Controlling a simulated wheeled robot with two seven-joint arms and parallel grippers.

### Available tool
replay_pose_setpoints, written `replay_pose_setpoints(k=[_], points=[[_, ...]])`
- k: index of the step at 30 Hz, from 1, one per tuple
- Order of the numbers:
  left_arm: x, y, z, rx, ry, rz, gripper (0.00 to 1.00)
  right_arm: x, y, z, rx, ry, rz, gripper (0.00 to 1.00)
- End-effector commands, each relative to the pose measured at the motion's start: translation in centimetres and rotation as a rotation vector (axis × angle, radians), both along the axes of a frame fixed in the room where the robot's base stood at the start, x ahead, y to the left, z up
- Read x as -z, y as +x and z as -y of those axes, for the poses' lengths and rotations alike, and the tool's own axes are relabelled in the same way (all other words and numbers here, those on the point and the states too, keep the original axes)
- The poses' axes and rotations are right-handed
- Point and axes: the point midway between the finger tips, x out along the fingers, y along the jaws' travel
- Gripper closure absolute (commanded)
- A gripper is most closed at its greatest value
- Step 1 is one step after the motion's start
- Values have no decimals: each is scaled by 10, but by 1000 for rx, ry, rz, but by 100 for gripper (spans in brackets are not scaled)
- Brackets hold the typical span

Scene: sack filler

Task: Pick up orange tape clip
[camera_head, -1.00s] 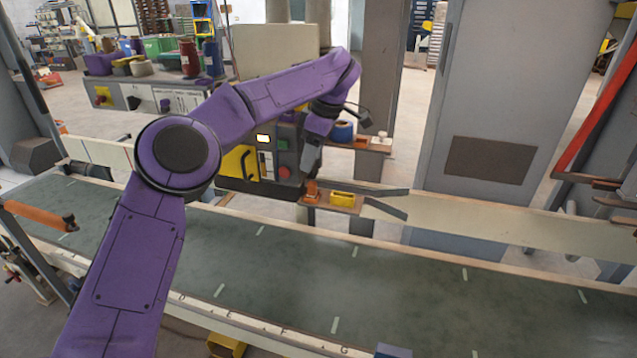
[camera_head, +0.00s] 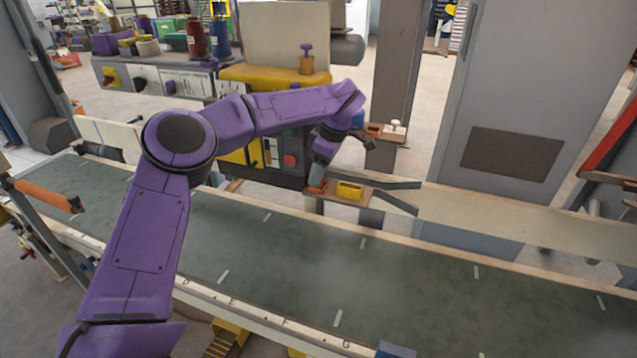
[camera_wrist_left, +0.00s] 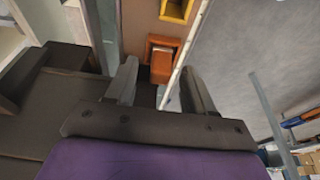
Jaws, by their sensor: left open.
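The orange tape clip (camera_wrist_left: 161,62) sits on a small brown wooden shelf (camera_wrist_left: 141,22) in the left wrist view, just ahead of and between my open fingers. In the head view the orange clip (camera_head: 317,187) shows as a small patch at the left end of the shelf, mostly covered by my gripper. My left gripper (camera_head: 318,180) reaches down over that end of the shelf. In the left wrist view my left gripper (camera_wrist_left: 158,82) has its two grey fingers spread wide with nothing gripped. I cannot tell whether a finger touches the clip. My right gripper is out of view.
A yellow box (camera_head: 350,190) sits on the shelf right beside the clip. The green conveyor belt (camera_head: 300,255) runs below, with a pale rail (camera_head: 440,240) along its far side. A dark control box with a red button (camera_head: 289,160) stands behind my forearm.

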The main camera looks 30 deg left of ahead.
Motion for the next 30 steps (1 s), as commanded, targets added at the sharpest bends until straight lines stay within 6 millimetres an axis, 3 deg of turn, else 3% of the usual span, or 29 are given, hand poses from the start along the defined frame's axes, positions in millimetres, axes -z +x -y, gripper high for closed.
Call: replay_pose_setpoints(k=[5,9,10,21,27,30], points=[[0,0,0,1,0,1,47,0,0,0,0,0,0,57],[0,1,1,1,0,1,92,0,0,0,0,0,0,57],[0,1,1,1,0,1,100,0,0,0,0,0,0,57],[-5,1,1,2,1,1,100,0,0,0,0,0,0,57],[-35,2,1,2,2,5,100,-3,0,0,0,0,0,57],[-52,-16,2,3,0,6,100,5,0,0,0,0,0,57]])
